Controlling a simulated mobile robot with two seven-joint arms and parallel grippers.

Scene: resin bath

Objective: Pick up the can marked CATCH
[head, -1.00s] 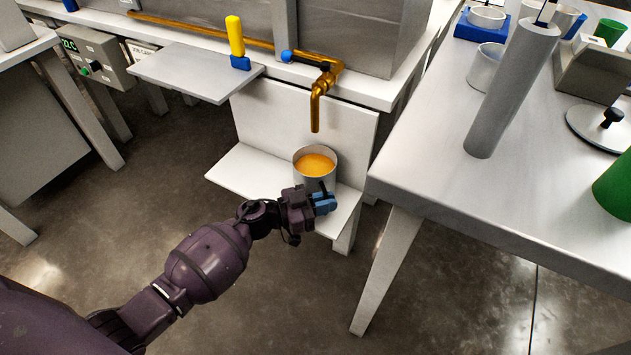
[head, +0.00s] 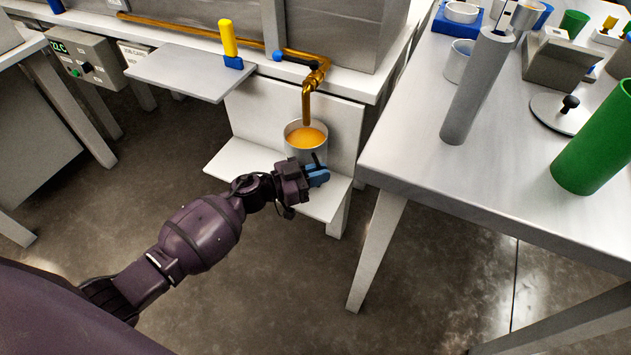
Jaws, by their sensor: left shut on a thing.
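A grey metal can (head: 293,149) holds amber liquid (head: 306,139) and is upright under the brass spout (head: 307,105). The spout's tip overlaps the can's mouth in the head view. No marking can be read on the can from here. My left gripper (head: 317,175), with blue fingertips, is shut on the can at its near right side, and the can appears raised above the white shelf (head: 240,166). The gripper hides the can's lower part and the exact grip. My right gripper is not in view.
A blue-and-yellow handle (head: 230,45) stands by a flat plate (head: 180,70) left of the pipe. The right table (head: 420,160) holds a grey cylinder (head: 475,90), a green cylinder (head: 595,145) and a round lid (head: 560,113). Floor shows between the shelf and that table's leg.

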